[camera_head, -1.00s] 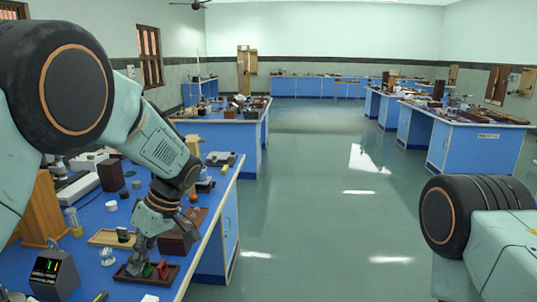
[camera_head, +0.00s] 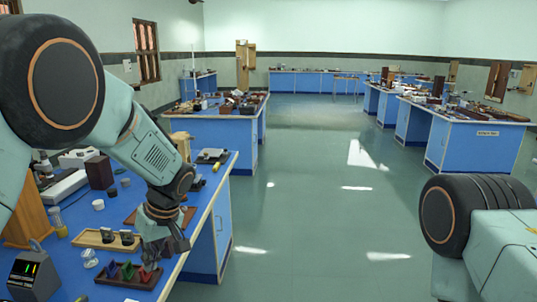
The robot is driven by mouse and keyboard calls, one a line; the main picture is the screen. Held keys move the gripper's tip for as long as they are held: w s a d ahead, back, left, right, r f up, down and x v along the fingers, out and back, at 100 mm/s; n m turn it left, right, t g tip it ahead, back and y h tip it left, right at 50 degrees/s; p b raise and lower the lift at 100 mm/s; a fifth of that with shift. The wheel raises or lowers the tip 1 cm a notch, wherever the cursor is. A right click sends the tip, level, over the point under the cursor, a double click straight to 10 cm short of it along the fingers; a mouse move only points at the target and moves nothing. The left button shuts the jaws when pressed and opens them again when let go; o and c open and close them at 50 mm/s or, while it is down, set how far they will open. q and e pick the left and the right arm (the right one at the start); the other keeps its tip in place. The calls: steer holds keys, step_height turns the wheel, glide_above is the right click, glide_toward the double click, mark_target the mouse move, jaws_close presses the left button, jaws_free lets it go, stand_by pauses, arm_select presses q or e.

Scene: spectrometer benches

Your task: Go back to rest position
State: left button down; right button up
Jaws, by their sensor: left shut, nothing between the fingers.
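My left gripper (camera_head: 154,254) hangs over the near left blue bench, shut and empty. Its fingertips point down beside the right part of a small dark tray (camera_head: 100,279). The tray holds several small coloured pieces, among them a purple piece (camera_head: 112,270), a green piece (camera_head: 127,270) and a red piece (camera_head: 145,275). The gripper hides part of this area, and I cannot tell its exact height above the tray. My right gripper is out of view; only an upper part of that arm shows at the right edge.
A light wooden tray (camera_head: 88,239) with two dark pieces lies behind the dark tray. A display device (camera_head: 35,270) stands at the left. More blue benches (camera_head: 215,135) stand beyond. The green floor (camera_head: 300,220) in the middle is clear.

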arm_select(q)
steer(key=s+d+f+m+t+h+b, duration=0.2)
steer(key=s+f+m+b, duration=0.3)
steer(key=f, duration=0.7)
steer(key=s+d+f+m+t+h+b, duration=0.15)
steer(key=s+f+m, duration=0.25)
steer(key=s+f, duration=0.55)
steer(key=s+f+g+b, duration=0.1)
steer(key=s+f+b, duration=0.3)
steer(key=s+f, duration=0.4)
steer(key=s+f+g+b, duration=0.2)
steer(key=s+f+b, duration=0.3)
steer(key=s+f, duration=0.4)
steer(key=s, duration=0.7)
steer(key=shift+a+f+b, duration=0.2)
steer(key=shift+a+b, duration=0.1)
steer(key=shift+a, duration=0.05)
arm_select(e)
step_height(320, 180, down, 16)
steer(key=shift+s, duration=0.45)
arm_select(q)
steer(key=shift+w+g+h, duration=0.15)
steer(key=shift+g+h, duration=0.1)
steer(key=shift+h, duration=0.1)
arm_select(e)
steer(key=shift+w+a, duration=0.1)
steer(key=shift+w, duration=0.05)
